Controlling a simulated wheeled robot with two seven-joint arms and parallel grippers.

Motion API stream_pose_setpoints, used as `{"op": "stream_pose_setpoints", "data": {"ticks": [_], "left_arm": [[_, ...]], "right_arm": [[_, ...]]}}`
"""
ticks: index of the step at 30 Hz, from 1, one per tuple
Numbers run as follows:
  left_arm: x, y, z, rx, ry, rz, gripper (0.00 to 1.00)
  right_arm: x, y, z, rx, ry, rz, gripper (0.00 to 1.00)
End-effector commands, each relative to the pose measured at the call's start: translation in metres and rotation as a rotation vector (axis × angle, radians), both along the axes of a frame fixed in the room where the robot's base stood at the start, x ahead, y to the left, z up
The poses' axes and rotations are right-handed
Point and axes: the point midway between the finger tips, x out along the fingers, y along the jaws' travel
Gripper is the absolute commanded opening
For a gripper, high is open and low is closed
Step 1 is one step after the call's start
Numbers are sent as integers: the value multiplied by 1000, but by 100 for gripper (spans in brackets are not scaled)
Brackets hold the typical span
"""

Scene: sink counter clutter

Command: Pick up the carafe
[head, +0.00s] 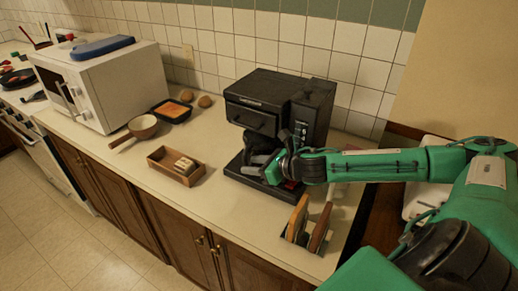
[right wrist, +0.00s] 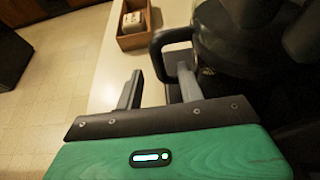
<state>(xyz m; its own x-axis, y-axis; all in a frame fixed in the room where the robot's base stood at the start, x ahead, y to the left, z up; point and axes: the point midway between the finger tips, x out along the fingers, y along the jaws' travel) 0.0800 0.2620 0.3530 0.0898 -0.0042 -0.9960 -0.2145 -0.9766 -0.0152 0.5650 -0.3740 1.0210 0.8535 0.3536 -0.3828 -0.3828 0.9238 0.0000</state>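The carafe is the dark glass pot in the right wrist view (right wrist: 232,48), with a black looped handle (right wrist: 162,42) on its left side. It sits in the black coffee maker (head: 262,98); in the head view my arm and the dark machine hide most of it. My right gripper (right wrist: 160,90) is open, its two grey fingers apart. The handle shows just ahead of and between the fingertips; I cannot tell whether the right finger touches it. In the head view my right gripper (head: 262,163) is at the front of the coffee maker. My left gripper is not in view.
A wooden box (head: 161,160) with a pale item stands left of the coffee maker. A rack (head: 307,226) with upright boards is near the front edge. A brown pan (head: 143,127), a black tray (head: 171,110) and a white microwave (head: 105,85) are farther left.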

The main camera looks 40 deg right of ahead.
Motion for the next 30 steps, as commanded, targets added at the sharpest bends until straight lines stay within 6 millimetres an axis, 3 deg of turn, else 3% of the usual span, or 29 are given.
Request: {"op": "stream_pose_setpoints", "data": {"ticks": [9,19,20,25,30], "left_arm": [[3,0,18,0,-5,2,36],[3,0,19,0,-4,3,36],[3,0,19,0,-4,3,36],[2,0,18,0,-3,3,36],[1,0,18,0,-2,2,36]], "right_arm": [[27,12,-11,3,-2,-2,38],[30,13,-16,0,0,-1,38],[30,13,-15,0,0,-1,36],[30,13,-15,0,0,-1,3],[30,13,-15,0,0,-1,0]]}}
